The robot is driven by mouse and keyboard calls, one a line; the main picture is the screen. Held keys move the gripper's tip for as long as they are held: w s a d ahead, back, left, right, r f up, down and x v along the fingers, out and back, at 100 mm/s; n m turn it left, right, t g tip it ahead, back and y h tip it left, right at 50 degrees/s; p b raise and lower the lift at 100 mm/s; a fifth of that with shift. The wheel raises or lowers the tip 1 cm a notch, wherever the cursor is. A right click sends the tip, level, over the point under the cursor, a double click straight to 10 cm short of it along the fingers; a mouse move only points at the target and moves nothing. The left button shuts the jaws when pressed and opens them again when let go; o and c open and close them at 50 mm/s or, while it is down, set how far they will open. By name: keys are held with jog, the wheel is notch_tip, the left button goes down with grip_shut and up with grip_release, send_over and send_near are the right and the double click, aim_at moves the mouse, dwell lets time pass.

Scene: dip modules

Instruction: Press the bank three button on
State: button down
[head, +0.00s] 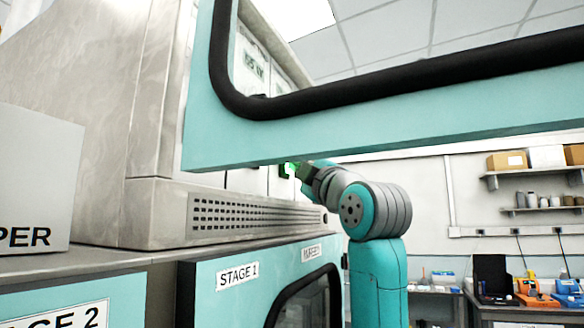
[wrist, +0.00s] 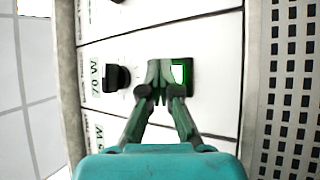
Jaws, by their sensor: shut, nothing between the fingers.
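A button in a black frame (wrist: 181,74) with a bright green and white face sits on the white panel (wrist: 210,50) in the wrist view. My gripper (wrist: 157,66) is shut and empty, its fingertips just left of the green face and overlapping the frame's left side. I cannot tell if they touch it. In the head view my gripper (head: 304,170) is by the panel, beside a green glow (head: 287,170). No label reading bank three is legible.
A black knob (wrist: 116,77) is left of my fingertips on the panel. A perforated grille (wrist: 290,90) runs along the right. In the head view a raised teal door with a black seal (head: 400,85) hangs above my arm.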

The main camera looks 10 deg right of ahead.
jog(key=shift+s+f, duration=0.1)
jog(key=shift+s, duration=0.05)
jog(key=s+d, duration=0.3)
jog(key=d, duration=0.2)
jog(key=shift+s, duration=0.3)
dwell(0.4)
jog(key=shift+s, duration=0.1)
dwell(0.4)
